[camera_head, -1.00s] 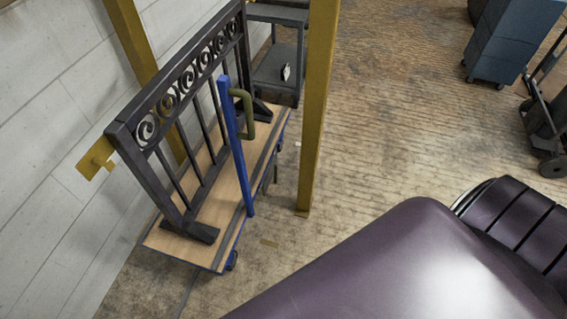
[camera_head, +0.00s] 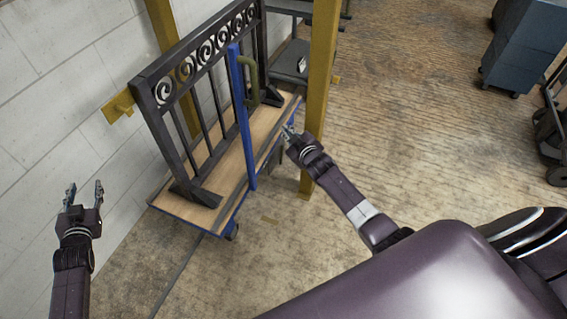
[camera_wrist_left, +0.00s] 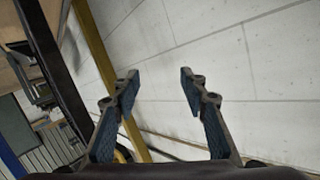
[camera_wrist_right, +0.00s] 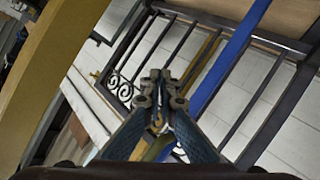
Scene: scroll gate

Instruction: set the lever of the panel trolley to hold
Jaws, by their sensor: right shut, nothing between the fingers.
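The panel trolley (camera_head: 236,160) has a wooden deck with blue edges and a blue upright post (camera_head: 241,110) with an olive-green bent handle (camera_head: 252,82). A dark scroll gate (camera_head: 150,105) stands upright on the deck. My right gripper (camera_head: 287,132) is shut and empty beside the trolley's right long side, close to the yellow post; its closed tips (camera_wrist_right: 160,80) show in the right wrist view. My left gripper (camera_head: 84,188) is open and empty near the white wall, left of the trolley; its spread fingers (camera_wrist_left: 158,88) show in the left wrist view.
A yellow post (camera_head: 318,85) stands right of the trolley, next to my right gripper. Another yellow post (camera_head: 163,30) stands behind the gate by the white wall (camera_head: 60,70). A grey cart (camera_head: 290,62) is behind. Blue-grey cabinet (camera_head: 522,50) at far right. Floor between is clear.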

